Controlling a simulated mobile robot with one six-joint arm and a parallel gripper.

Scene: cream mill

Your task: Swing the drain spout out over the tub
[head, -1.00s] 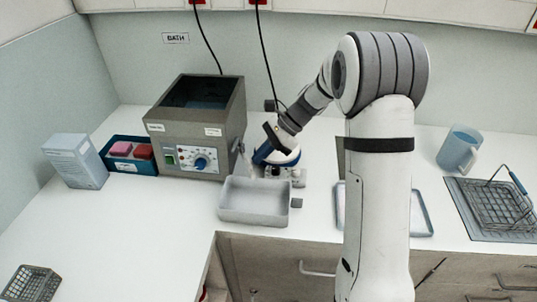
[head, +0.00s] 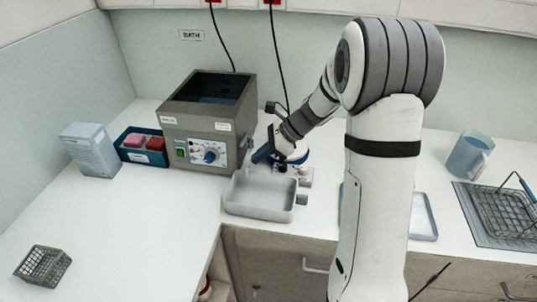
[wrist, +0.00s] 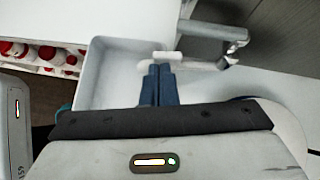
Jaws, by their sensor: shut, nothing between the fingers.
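The grey bath (head: 208,122) with a control panel stands at the back left. The pale tub (head: 262,212) sits in front of its right side; its bare floor shows in the wrist view (wrist: 105,75). In the wrist view a grey pipe, seemingly the drain spout (wrist: 212,31), runs left from the bath's dark side (wrist: 262,14) to near the tub's edge. A white bar with a short crosspiece (wrist: 166,57) lies right at my fingertips; I cannot tell whether they touch. My gripper (head: 258,157) has its blue fingers shut and empty, above the tub's back edge.
A blue tray (head: 138,149) with pink and red blocks and a pale box (head: 90,150) stand left of the bath. A wire basket (head: 43,266) sits at front left. A mug (head: 469,155) and a handled basket (head: 505,212) are at right.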

